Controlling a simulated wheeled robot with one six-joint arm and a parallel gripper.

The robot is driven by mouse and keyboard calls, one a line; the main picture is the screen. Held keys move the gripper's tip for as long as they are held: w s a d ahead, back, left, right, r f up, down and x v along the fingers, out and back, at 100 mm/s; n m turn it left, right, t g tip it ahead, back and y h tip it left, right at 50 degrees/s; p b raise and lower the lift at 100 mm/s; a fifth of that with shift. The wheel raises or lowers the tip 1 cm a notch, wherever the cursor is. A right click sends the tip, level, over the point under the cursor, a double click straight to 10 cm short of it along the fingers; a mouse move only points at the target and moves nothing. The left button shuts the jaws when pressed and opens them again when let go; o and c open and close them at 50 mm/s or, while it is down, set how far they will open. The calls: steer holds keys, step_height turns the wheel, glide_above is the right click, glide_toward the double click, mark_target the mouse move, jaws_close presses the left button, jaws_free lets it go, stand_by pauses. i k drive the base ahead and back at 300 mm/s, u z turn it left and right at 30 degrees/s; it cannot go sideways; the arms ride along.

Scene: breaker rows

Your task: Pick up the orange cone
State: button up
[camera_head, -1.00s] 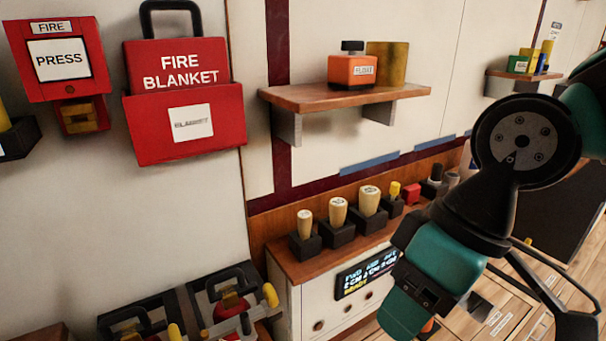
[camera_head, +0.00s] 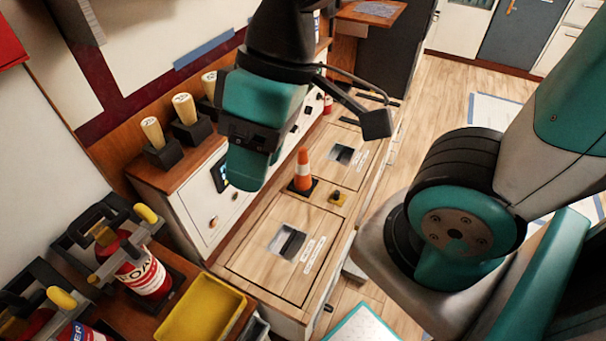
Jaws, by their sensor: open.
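The orange cone (camera_head: 303,172) has a white band and a dark square base. It stands upright on the wooden counter (camera_head: 255,262), between two panels with square recesses. My gripper (camera_head: 308,138) is open and empty, above and apart from the cone. One dark finger shows on its right side, and its teal housing hides the other side.
Wooden-handled tools in black holders (camera_head: 185,122) stand on the ledge at left. A red extinguisher (camera_head: 147,272) and a yellow tray (camera_head: 203,306) are at lower left. Wooden floor (camera_head: 440,105) is open at right.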

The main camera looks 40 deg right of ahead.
mark_target(302, 184)
steer(key=k, duration=0.5)
steer(key=u, duration=3.2)
steer(key=k, duration=1.75)
steer(key=z, duration=2.4)
steer(key=i, duration=0.5)
steer(key=z, duration=0.05)
